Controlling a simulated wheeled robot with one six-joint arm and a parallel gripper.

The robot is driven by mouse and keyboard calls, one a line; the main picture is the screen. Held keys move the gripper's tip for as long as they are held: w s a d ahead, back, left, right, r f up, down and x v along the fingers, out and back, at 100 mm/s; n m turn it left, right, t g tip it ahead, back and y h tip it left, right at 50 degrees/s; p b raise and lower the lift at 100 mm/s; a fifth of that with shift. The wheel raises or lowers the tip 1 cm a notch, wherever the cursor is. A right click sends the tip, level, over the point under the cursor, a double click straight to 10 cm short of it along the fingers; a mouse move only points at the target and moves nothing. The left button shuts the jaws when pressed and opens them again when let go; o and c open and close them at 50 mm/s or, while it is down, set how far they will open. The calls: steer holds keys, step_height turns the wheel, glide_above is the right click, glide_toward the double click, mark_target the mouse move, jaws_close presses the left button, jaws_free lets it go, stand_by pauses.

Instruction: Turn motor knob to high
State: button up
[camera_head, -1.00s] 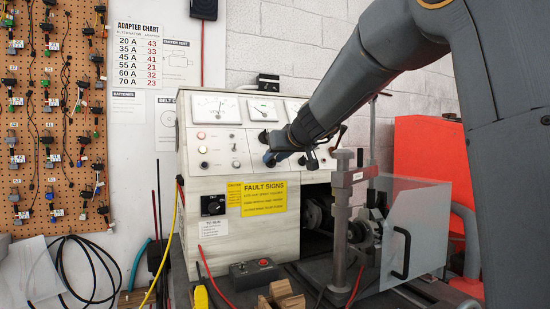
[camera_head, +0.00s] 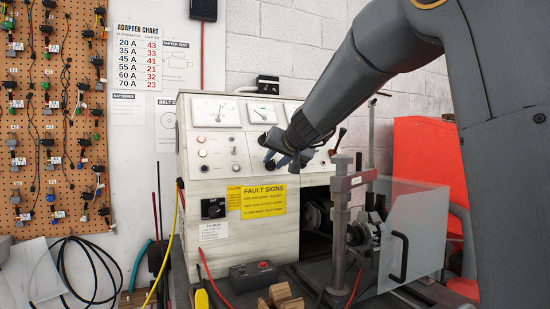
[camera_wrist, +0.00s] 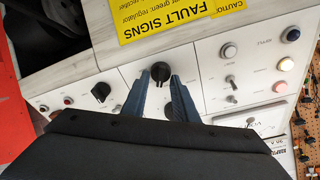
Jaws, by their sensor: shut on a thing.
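A white-grey test bench panel (camera_head: 190,170) carries gauges, lamps, switches and black knobs. My gripper (camera_head: 284,162) is at the upper front panel, left of the open bay, and hides what it holds in the head view. In the wrist view, my gripper's blue-grey fingers (camera_wrist: 161,80) stand on both sides of a round black knob (camera_wrist: 161,70) and are shut on it. The knob's label and pointer are not readable. A second black knob (camera_wrist: 101,92) is to the left in the wrist view, apart from the fingers.
A metal post (camera_head: 339,210) and clear shield (camera_head: 415,232) stand at the right. A small grey control box (camera_head: 253,275) sits in front.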

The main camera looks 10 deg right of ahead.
steer(key=m+p, duration=0.3)
steer(key=m, duration=0.1)
steer(key=shift+r, duration=0.15)
steer(key=m+h+p, duration=0.1)
steer(key=m+p, duration=0.3)
steer(key=shift+s+d+m+g, duration=0.1)
steer(key=shift+m+g, duration=0.2)
steer(key=shift+m, duration=0.1)
steer(key=m+p, duration=0.4)
steer(key=shift+g+p, duration=0.3)
steer(key=shift+p, duration=0.1)
steer(key=shift+f+m+p, duration=0.15)
steer(key=shift+m+p, duration=0.65)
steer(key=shift+m, duration=0.2)
steer(key=shift+f+m+p, duration=0.15)
steer(key=shift+m+p, duration=0.65)
steer(key=shift+m, duration=0.2)
steer(key=o, duration=1.1)
steer(key=shift+c, duration=0.2)
steer(key=shift+s, duration=0.1)
